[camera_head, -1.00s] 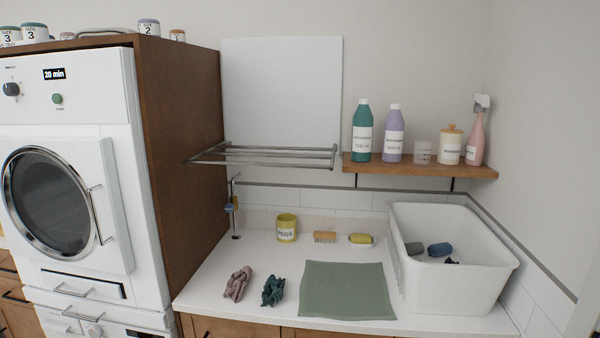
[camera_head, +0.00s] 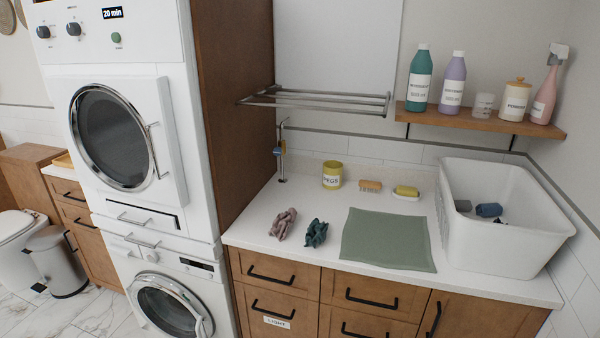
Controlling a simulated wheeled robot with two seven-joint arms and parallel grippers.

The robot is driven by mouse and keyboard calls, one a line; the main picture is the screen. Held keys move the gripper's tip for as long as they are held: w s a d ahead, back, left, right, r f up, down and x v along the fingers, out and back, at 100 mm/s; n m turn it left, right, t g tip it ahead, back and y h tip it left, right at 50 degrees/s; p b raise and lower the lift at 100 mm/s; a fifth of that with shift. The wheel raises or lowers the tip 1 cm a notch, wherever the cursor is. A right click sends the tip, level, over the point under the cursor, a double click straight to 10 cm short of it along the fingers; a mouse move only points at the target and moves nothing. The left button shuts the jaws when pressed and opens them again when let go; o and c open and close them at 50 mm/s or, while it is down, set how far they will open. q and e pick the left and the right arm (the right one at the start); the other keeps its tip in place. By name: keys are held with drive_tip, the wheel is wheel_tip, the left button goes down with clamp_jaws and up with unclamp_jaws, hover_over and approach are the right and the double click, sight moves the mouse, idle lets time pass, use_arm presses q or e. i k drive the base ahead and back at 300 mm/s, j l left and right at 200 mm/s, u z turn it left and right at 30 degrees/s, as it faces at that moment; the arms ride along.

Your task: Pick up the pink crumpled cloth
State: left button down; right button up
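The pink crumpled cloth (camera_head: 283,223) lies on the white countertop (camera_head: 262,205), near its front left edge. It is a dusty pink bundle. A dark teal crumpled cloth (camera_head: 316,233) lies just to its right, with a small gap between them. Neither of my grippers shows in the head view, so nothing is seen touching the pink cloth.
A flat green mat (camera_head: 388,239) lies right of the cloths. A white basin (camera_head: 500,240) with a few dark items stands at the right. A yellow pegs pot (camera_head: 332,176), brush (camera_head: 370,186) and soap dish (camera_head: 406,193) stand behind. A metal rack (camera_head: 320,99) juts out above.

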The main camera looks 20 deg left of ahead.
sight(280, 226)
drive_tip(key=i+j+z, duration=0.15)
drive_tip(key=j, duration=0.25)
drive_tip(key=i+j+z, duration=0.1)
drive_tip(key=i+j, duration=0.2)
drive_tip(key=i+j+z, duration=0.15)
drive_tip(key=j, duration=0.35)
drive_tip(key=i, duration=0.05)
